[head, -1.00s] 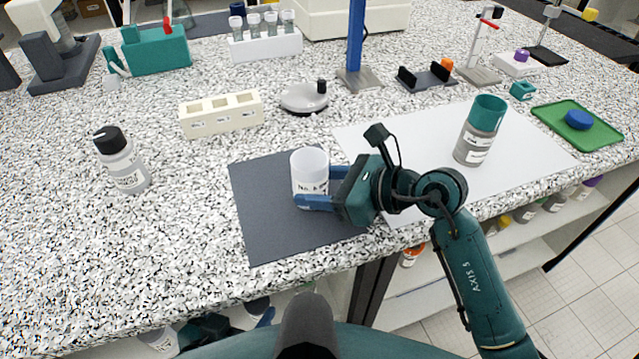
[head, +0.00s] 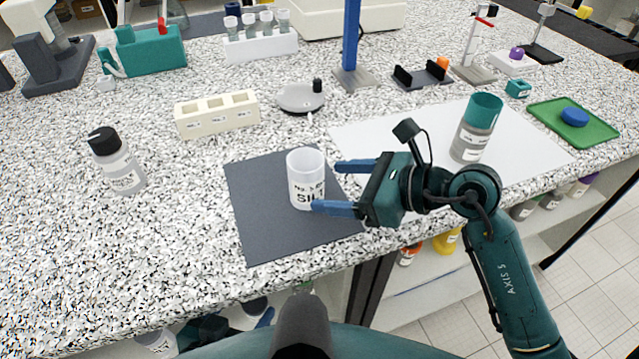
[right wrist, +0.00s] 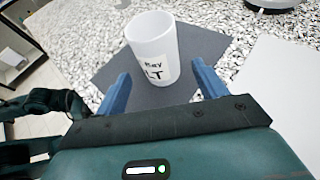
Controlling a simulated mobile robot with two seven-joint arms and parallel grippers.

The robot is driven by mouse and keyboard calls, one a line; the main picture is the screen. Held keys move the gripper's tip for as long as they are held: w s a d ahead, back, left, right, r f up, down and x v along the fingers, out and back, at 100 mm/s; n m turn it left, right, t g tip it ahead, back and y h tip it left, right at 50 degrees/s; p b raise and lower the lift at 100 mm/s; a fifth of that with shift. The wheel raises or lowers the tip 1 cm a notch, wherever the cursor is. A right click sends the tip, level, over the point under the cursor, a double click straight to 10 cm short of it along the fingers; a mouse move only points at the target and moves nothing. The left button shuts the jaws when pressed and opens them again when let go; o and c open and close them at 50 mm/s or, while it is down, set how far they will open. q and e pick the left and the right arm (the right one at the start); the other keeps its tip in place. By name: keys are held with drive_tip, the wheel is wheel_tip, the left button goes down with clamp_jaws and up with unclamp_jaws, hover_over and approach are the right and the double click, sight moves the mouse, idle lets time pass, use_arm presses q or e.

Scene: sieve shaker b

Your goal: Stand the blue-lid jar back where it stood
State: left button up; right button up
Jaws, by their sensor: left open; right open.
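A blue lid (head: 574,117) lies on the green tray (head: 608,136) at the right. A jar with grey contents, a label and a teal upper part (head: 476,128) stands upright on the white sheet (head: 400,140); no blue lid is on it. A white labelled cup (head: 306,180) stands upright on the dark mat (head: 262,235); it also shows in the right wrist view (right wrist: 152,50). My right gripper (head: 345,187) is open, just right of the cup and apart from it. My left gripper (head: 262,320) is open below the bench's front edge, partly hidden.
A black-capped bottle (head: 117,162) stands at the left. A cream block with openings (head: 217,114), a round grey device (head: 302,98) and a blue post (head: 352,45) stand behind the mat. Bare bench lies left of the mat. Several jars sit on shelves below.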

drive_tip(key=v, duration=0.6)
drive_tip(key=shift+s+d+b, duration=0.1)
drive_tip(key=shift+d+b, duration=0.1)
drive_tip(key=shift+b, duration=0.1)
drive_tip(key=shift+s+d+r, duration=0.25)
drive_tip(key=shift+d+r, duration=0.1)
drive_tip(key=shift+d, duration=0.05)
